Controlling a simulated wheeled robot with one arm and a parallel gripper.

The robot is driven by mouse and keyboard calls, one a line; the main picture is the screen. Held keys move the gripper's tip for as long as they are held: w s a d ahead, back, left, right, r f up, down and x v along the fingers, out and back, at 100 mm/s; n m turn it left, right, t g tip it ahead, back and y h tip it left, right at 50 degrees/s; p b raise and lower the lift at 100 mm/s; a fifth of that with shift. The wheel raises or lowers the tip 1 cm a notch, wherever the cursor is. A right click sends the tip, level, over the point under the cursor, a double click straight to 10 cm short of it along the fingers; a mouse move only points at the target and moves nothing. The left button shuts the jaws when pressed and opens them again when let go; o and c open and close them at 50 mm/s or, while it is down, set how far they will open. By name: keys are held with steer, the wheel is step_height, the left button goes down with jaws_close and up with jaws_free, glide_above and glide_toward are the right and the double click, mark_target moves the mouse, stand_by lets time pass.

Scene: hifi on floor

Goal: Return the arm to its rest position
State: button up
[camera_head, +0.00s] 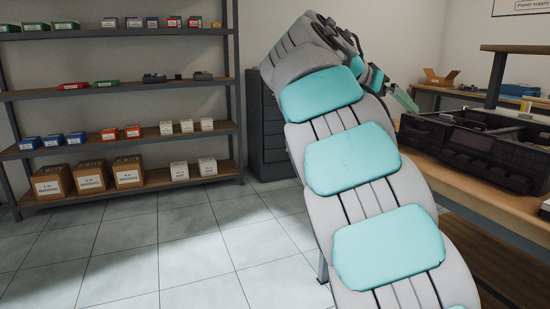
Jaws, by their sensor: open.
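My own arm, grey with teal pads, rises from the lower right and bends over at the top centre. My gripper (403,98) shows partly behind the arm's upper end, pointing down and right toward the workbench (478,205). It is open, and I see nothing held in it. Part of it is hidden by the arm. It appears close to the black organiser (474,150) on the bench, but I cannot tell the gap.
A metal shelf (125,92) with small boxes and cartons (92,177) stands at the left. A dark drawer cabinet (268,135) is behind the arm. A cardboard box (439,78) sits on a bench at the back right. The tiled floor (180,240) at left is clear.

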steer(key=s+d+f+n+g+y, duration=0.2)
steer(key=s+f+n+g+y, duration=0.25)
steer(key=s+f, duration=1.4)
steer(key=s+a+f+n+g+y, duration=0.1)
steer(key=s+a+f+y, duration=0.1)
steer(key=s+a+f, duration=0.2)
steer(key=s+a+f+n+g+y, duration=0.1)
steer(key=s+a+f, duration=0.3)
steer(key=s+f, duration=0.6)
steer(key=s+a+f+n+g+y, duration=0.1)
steer(key=s+a+f+n+y, duration=0.2)
steer(key=s+f, duration=0.4)
steer(key=s+a, duration=0.1)
steer(key=s, duration=0.2)
steer(key=shift+s+a+f, duration=0.2)
steer(key=shift+s+a, duration=0.1)
steer(key=shift+s, duration=0.05)
steer(key=shift+n, duration=0.25)
steer(key=shift+c, duration=0.3)
